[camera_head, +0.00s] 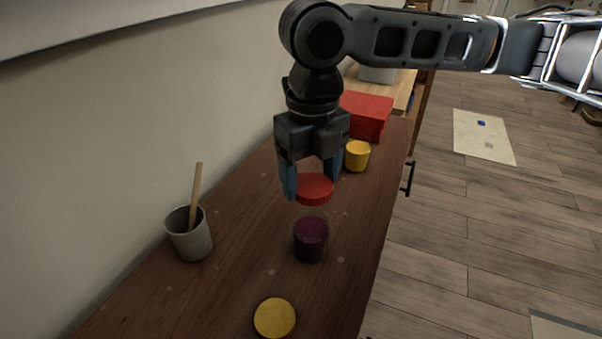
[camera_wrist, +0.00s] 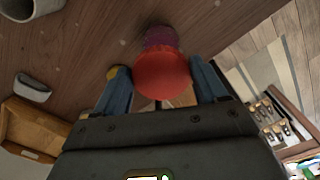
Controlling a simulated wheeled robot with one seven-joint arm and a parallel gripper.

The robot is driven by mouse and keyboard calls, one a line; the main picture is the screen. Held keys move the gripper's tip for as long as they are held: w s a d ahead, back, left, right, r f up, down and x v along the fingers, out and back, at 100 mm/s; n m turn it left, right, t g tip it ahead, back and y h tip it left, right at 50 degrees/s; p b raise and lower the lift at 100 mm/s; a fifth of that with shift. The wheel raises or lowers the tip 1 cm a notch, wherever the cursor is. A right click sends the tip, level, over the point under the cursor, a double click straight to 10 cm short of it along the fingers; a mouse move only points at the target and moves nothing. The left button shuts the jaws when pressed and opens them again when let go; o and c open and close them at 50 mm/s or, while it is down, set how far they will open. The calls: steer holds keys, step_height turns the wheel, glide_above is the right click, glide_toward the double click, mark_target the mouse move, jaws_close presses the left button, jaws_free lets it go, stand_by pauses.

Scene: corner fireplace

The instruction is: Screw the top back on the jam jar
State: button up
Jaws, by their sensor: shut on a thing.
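A jam jar (camera_head: 311,240) with dark purple contents and a clear upper part stands upright on the wooden counter. My gripper (camera_head: 310,182) is shut on a round red lid (camera_head: 314,189) and holds it above the jar, seemingly a little apart from its mouth. In the wrist view the red lid (camera_wrist: 162,74) sits between the blue fingers, and part of the jar (camera_wrist: 160,38) shows behind it. The lid hides most of the jar's mouth there. A yellow disc-shaped lid (camera_head: 275,317) lies on the counter nearer than the jar.
A grey cup (camera_head: 189,234) with a wooden stick stands left of the jar. A yellow container (camera_head: 357,156) and a red box (camera_head: 367,115) stand behind my gripper. The wall borders the counter (camera_head: 240,275) on the left; its right edge drops to the floor.

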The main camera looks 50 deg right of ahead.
stand_by(0.4)
steer(key=b, duration=0.4)
glide_above(310, 221)
steer(key=shift+f, duration=2.7)
steer(key=shift+f+b, duration=0.45)
steer(key=shift+f, duration=0.6)
stand_by(0.8)
steer(key=shift+m+p, duration=0.6)
steer(key=shift+m, duration=0.9)
steer(key=shift+a+m+p, duration=0.1)
steer(key=shift+m+p, duration=0.45)
steer(key=shift+m, duration=0.95)
